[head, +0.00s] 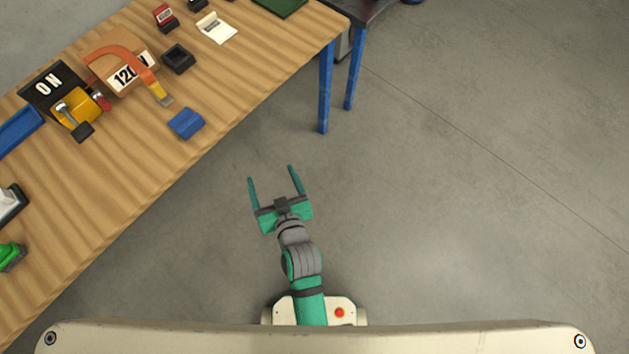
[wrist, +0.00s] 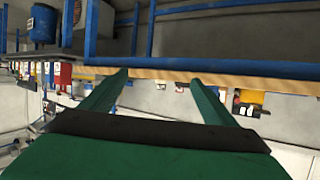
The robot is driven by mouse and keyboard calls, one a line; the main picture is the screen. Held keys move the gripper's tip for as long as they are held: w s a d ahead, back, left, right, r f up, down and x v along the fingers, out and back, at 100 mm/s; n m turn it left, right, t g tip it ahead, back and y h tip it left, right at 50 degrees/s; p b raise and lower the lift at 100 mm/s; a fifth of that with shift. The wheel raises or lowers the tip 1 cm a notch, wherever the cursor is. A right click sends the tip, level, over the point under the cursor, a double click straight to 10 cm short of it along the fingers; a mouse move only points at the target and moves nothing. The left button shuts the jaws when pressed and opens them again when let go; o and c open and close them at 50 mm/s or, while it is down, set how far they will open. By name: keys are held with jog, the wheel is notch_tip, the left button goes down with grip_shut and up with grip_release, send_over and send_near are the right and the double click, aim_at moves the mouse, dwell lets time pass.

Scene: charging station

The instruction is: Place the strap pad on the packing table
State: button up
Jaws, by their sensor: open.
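My gripper (head: 270,173) is open and empty over bare floor, to the right of the wooden table (head: 110,205). In the wrist view its two green fingers (wrist: 159,76) stand apart with nothing between them. I cannot tell for certain which thing is the strap pad. A small blue block (head: 186,123) lies near the table's right edge. An orange strap (head: 122,58) with a yellowish end arches over a cardboard box (head: 112,68) marked "120V". A dark table (head: 368,10) stands partly in view at the top. I cannot tell which table is the packing table.
The wooden table also holds a black "ON" panel (head: 48,84), a yellow device (head: 76,108), a small black tray (head: 178,58), a white card (head: 216,28) and a green object (head: 12,256). Blue legs (head: 325,90) stand at its corner. The floor (head: 470,190) at right is clear.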

jog(key=s+d+r+m+t+h, duration=0.1)
jog(key=s+d, duration=0.4)
jog(key=s, duration=0.5)
jog(key=s+d+r+m+t+h, duration=0.1)
jog(key=s+d+r+h, duration=0.3)
jog(key=s, duration=0.6)
jog(key=shift+d+r+m+t, duration=0.3)
jog(key=shift+d+r+m, duration=0.5)
jog(key=shift+d, duration=0.45)
jog(key=shift+f, duration=0.1)
